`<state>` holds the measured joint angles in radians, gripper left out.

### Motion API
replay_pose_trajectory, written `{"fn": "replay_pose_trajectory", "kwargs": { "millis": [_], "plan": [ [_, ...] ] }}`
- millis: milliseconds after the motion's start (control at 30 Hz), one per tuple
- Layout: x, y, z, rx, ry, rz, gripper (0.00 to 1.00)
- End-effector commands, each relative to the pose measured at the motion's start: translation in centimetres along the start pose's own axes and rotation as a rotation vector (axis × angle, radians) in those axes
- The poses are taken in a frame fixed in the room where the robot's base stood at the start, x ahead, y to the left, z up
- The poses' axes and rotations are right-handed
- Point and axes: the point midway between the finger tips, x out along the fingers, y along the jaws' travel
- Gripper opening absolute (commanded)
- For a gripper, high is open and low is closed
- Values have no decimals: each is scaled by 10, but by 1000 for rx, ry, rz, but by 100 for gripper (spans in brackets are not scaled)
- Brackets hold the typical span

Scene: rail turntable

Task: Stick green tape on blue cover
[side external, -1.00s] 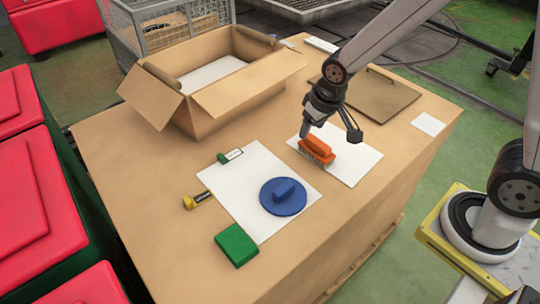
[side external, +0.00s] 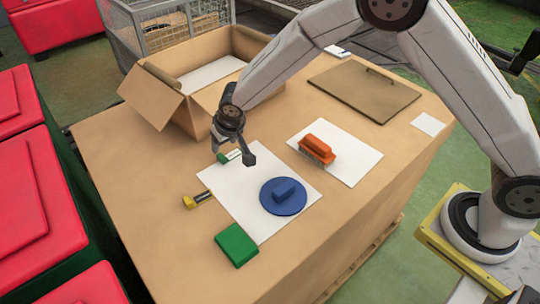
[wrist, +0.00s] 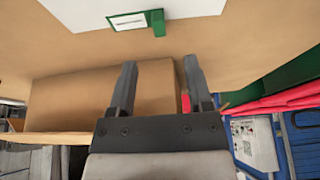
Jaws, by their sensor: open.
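A small green piece with a white label (side external: 231,156) lies at the far edge of the left white sheet; I take it for the green tape. It also shows at the top of the wrist view (wrist: 136,21). A round blue cover with a raised handle (side external: 283,196) lies on the same sheet. My gripper (side external: 233,152) hangs above the table by the green piece and partly overlaps it in the side view. In the wrist view, the fingers (wrist: 160,64) are apart with nothing between them, and the green piece is beyond the tips.
An orange brush (side external: 317,149) lies on the right white sheet (side external: 351,164). A green block (side external: 236,245) and a yellow-and-black tool (side external: 198,200) lie near the left sheet. An open cardboard box (side external: 150,98) stands behind my gripper. A brown board (side external: 365,90) lies at the back right.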

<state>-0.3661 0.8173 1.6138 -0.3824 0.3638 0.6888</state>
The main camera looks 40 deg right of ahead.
Motion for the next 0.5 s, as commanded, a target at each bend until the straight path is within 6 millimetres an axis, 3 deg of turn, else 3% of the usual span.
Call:
{"fn": "replay_pose_trajectory", "kwargs": {
  "millis": [500],
  "plan": [
    [25,0,0,0,-1,0,65]
  ]
}}
